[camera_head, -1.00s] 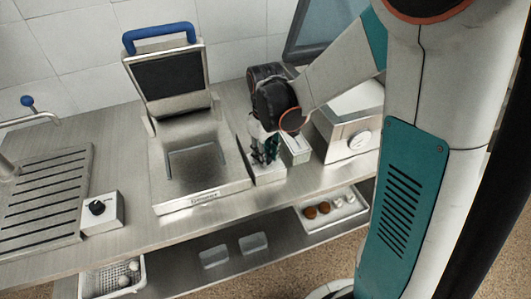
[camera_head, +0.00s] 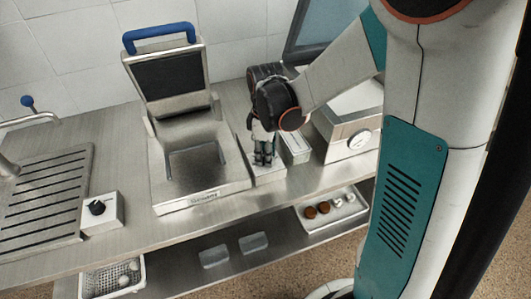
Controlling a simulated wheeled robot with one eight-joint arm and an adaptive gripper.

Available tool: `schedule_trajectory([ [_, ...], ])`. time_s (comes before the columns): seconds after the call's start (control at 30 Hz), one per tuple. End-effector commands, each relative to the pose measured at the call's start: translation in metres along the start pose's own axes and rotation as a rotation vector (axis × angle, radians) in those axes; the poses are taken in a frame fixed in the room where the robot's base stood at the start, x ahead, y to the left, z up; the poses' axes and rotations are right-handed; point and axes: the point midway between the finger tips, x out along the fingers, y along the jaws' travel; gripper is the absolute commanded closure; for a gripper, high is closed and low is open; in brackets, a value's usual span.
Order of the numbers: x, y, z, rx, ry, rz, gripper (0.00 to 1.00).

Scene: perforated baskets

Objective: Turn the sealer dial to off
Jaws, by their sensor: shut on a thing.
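The sealer (camera_head: 200,188) is a steel press with a raised dark plate and a blue handle (camera_head: 160,33), left of centre. A low grey control box (camera_head: 270,177) stands against its right side. My gripper (camera_head: 263,160) points down over this box, with its fingers close together at its top. It is shut on the sealer dial, which the fingers hide. The dial's setting cannot be seen.
A white box with a black knob (camera_head: 97,207) stands left of the sealer. A narrow grey container (camera_head: 297,152) and a steel machine with a round gauge (camera_head: 359,140) stand close on the right. A lower shelf holds a white basket (camera_head: 112,279) and a tray (camera_head: 333,226).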

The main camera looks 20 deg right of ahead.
Motion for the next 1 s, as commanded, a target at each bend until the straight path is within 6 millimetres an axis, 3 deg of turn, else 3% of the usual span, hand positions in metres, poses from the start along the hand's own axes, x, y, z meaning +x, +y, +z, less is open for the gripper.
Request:
schedule_trajectory([
  [0.4, 0.000, 0.000, 0.001, -0.005, -0.002, 0.000, 0.97],
  [0.43, 0.000, 0.000, 0.001, -0.005, -0.002, 0.000, 0.66],
  [0.5, 0.000, 0.000, 0.001, -0.005, -0.001, 0.000, 0.52],
  [0.87, -0.001, 0.000, 0.000, -0.005, -0.001, 0.000, 0.52],
  [1.0, -0.012, 0.000, 0.000, -0.005, 0.000, 0.000, 0.52],
])
